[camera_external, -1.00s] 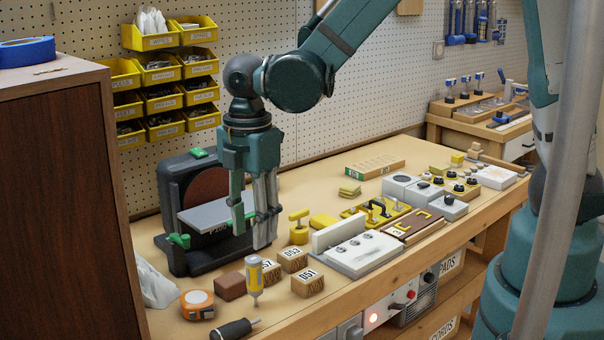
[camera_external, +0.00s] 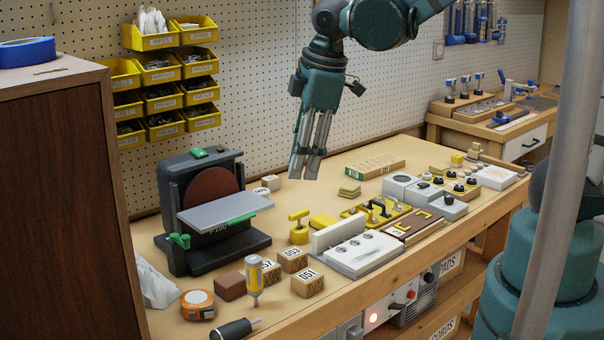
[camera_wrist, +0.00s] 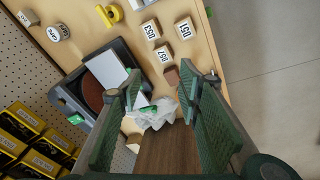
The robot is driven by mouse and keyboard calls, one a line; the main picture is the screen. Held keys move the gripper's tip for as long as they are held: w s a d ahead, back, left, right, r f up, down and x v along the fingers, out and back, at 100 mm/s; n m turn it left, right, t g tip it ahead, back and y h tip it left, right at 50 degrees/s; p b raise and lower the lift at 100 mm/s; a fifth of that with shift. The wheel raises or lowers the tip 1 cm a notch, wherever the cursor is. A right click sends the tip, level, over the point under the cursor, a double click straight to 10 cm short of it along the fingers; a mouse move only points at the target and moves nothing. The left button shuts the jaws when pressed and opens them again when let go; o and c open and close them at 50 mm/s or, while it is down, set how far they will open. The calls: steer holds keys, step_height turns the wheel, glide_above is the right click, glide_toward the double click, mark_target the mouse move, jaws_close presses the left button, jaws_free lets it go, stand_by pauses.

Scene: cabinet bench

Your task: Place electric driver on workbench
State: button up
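My gripper (camera_external: 306,165) hangs in the air above the workbench (camera_external: 300,215), to the right of the disc sander. In the wrist view my gripper (camera_wrist: 163,88) has its two fingers spread apart with nothing held between them. I cannot tell for sure which thing is the electric driver. A yellow and grey tool (camera_external: 254,276) stands upright near the bench's front edge. A black, handle-like tool (camera_external: 233,329) lies at the front left, partly cut off by the picture's edge. Both are well below and to the left of my gripper.
The disc sander (camera_external: 210,200) stands at the back left. Wooden blocks (camera_external: 308,284) and an orange tape measure (camera_external: 197,304) are at the front. A white fixture (camera_external: 362,254) and yellow clamps (camera_external: 376,211) fill the middle. A tall brown cabinet (camera_external: 55,200) stands left.

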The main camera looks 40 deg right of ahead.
steer(key=s+d+r+m+t, duration=0.1)
steer(key=s+d+r+m, duration=0.1)
steer(key=d, duration=0.4)
steer(key=s+d+r+m+t, duration=0.2)
steer(key=s+d+r+m, duration=0.1)
steer(key=d+m, duration=0.3)
steer(key=s+d+r+m+t+h, duration=0.1)
steer(key=s+d+r+m, duration=0.2)
steer(key=d, duration=0.3)
steer(key=shift+s+d+r+m+t, duration=0.15)
steer(key=shift+s+r+m+t, duration=0.15)
steer(key=shift+m, duration=0.4)
